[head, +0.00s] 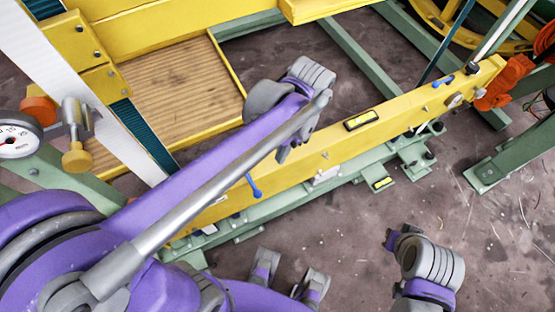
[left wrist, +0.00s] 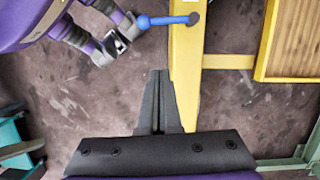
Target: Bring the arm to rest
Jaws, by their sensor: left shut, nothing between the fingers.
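My left arm reaches in from the lower left of the head view, across the yellow beam (head: 385,115), and bends at its grey far end. My left gripper (head: 281,154) is partly hidden below that bend, over the beam. In the left wrist view its dark fingers (left wrist: 159,75) are together with nothing between them. They are beside the yellow beam (left wrist: 186,70), near a blue lever (left wrist: 166,20). The same lever hangs on the beam in the head view (head: 254,187).
A wooden panel (head: 180,88) in a yellow frame lies behind the beam. A dial gauge (head: 19,136) stands at the left. Green frame bars (head: 365,60) and an orange part (head: 503,82) are at the upper right. Bare floor (head: 350,225) lies in front of the beam.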

